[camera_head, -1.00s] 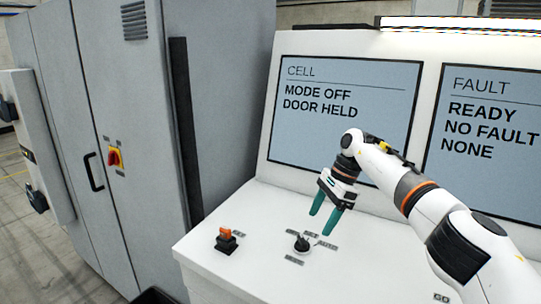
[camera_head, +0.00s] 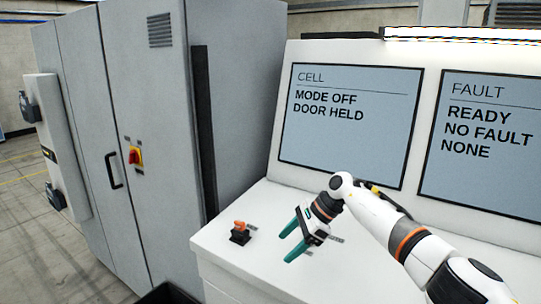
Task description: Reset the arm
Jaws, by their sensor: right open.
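My right gripper (camera_head: 290,240) is open, with two green fingers spread apart and nothing seen between them. It hangs over the white console top (camera_head: 217,245), pointing left and down. An orange switch (camera_head: 240,232) on a black base stands on the console to the left of the fingers, apart from them. The round selector knob is hidden behind the gripper; part of a label (camera_head: 336,239) shows beside the gripper. My left gripper is not in view.
The cell screen (camera_head: 350,140) reads MODE OFF, DOOR HELD. The fault screen (camera_head: 480,165) reads READY, NO FAULT, NONE. A grey cabinet (camera_head: 150,90) with a black handle (camera_head: 113,170) and a red-yellow switch (camera_head: 135,156) stands at left. The console's left end is clear around the orange switch.

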